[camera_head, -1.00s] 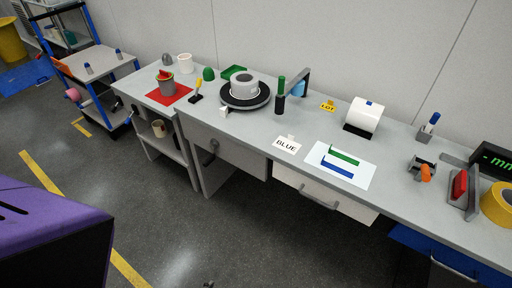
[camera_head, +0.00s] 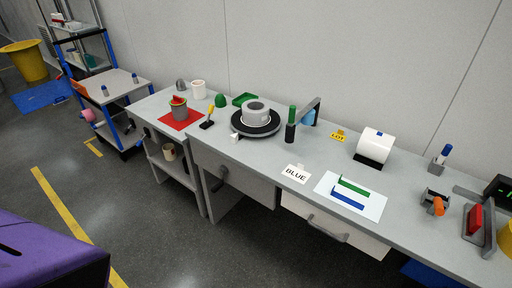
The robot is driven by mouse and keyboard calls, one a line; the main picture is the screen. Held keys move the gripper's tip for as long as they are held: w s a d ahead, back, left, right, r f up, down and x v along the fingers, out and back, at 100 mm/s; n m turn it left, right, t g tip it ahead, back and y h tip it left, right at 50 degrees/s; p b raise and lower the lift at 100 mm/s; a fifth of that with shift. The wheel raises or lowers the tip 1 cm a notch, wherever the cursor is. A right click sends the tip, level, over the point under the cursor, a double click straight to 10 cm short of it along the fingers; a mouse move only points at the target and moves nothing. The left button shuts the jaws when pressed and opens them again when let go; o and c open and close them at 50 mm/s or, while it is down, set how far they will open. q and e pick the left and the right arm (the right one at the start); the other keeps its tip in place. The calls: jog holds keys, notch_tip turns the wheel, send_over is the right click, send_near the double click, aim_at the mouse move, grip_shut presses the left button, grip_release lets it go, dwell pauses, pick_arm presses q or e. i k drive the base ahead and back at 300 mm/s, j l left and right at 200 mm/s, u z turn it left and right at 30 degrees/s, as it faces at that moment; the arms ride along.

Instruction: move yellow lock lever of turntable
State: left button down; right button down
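The turntable (camera_head: 240,127) is a round black disc on the grey bench, left of the bench's middle. A grey-white cylindrical part (camera_head: 256,113) sits on it. A yellow lever (camera_head: 211,111) stands upright on a small black base on the bench, just left of the turntable and apart from it. A small white block (camera_head: 234,138) lies at the turntable's front left edge. Neither of my grippers shows in the head view. A purple part fills the lower left corner, and I cannot tell whether it is mine.
A cart (camera_head: 122,82) stands at left. Floor before the bench is clear.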

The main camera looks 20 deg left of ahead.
aim_at(210, 110)
jog(key=i+j, duration=0.15)
jog(key=j, duration=0.3)
jog(key=i+j+z, duration=0.1)
jog(key=j, duration=0.35)
jog(key=i+j, duration=0.2)
jog(key=j, duration=0.3)
jog(key=i+j+z, duration=0.1)
jog(key=j, duration=0.35)
jog(key=i+j, duration=0.15)
jog(key=j, duration=0.3)
jog(key=i+j+z, duration=0.1)
jog(key=j, duration=0.4)
jog(key=i+j, duration=0.1)
jog(key=j, duration=0.35)
jog(key=i+j+z, duration=0.1)
jog(key=j, duration=0.4)
